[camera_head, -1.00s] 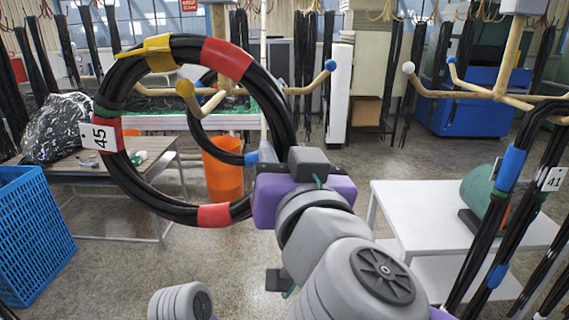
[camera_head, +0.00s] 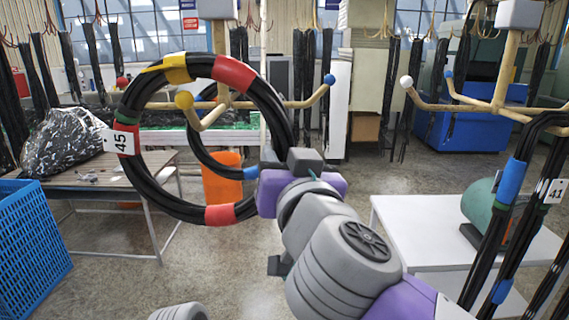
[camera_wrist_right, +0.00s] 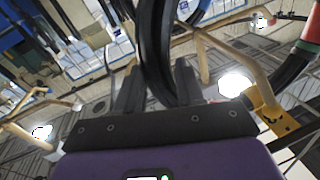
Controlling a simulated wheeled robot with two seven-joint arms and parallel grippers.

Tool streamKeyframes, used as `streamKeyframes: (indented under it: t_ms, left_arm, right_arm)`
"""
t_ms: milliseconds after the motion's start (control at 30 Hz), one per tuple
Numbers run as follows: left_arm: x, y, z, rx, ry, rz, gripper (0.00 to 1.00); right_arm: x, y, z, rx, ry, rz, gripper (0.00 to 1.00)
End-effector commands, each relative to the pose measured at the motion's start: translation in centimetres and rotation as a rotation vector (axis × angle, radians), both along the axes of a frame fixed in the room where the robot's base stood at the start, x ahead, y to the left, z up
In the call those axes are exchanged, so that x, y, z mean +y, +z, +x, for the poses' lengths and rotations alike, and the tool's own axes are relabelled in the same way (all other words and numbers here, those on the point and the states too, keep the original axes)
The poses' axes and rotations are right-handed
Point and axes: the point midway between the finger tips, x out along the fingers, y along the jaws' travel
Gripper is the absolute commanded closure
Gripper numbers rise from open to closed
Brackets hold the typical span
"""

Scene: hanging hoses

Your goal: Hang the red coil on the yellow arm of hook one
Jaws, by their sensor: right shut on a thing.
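The red coil (camera_head: 235,72) is a thick black hose ring with red bands, a yellow band at its top and a white tag "45" at its left. It hangs upright in the air, its opening facing me. My right gripper (camera_head: 290,180) is shut on its lower right side; black hose also shows between the fingers in the wrist view (camera_wrist_right: 160,85). Hook one's wooden arm with the yellow ball tip (camera_head: 184,99) shows inside the ring's opening, below its top. I cannot tell whether the tip passes through the ring. My left gripper is out of view.
A thinner black coil with a blue band (camera_head: 250,172) hangs behind on hook one. Hook one's blue-tipped arm (camera_head: 329,79) reaches right. Another hook with hoses stands at right. A white table (camera_head: 415,215) is lower right, a blue crate (camera_head: 32,245) lower left.

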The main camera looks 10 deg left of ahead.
Motion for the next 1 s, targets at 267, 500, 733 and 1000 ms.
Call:
streamKeyframes:
  t_ms: [267,500,733,1000]
  left_arm:
    - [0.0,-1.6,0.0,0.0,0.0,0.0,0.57]
    - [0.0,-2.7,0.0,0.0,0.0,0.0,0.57]
    - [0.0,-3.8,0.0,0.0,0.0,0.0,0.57]
    - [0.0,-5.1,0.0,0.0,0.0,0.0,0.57]
  right_arm:
    - [0.1,-1.2,0.7,-0.003,0.001,0.006,1.0]
    - [0.3,-2.2,1.3,-0.003,0.001,0.007,1.0]
    - [0.5,-3.3,1.9,-0.002,0.002,0.005,1.0]
    - [0.5,-4.5,2.1,-0.003,0.001,0.006,1.0]
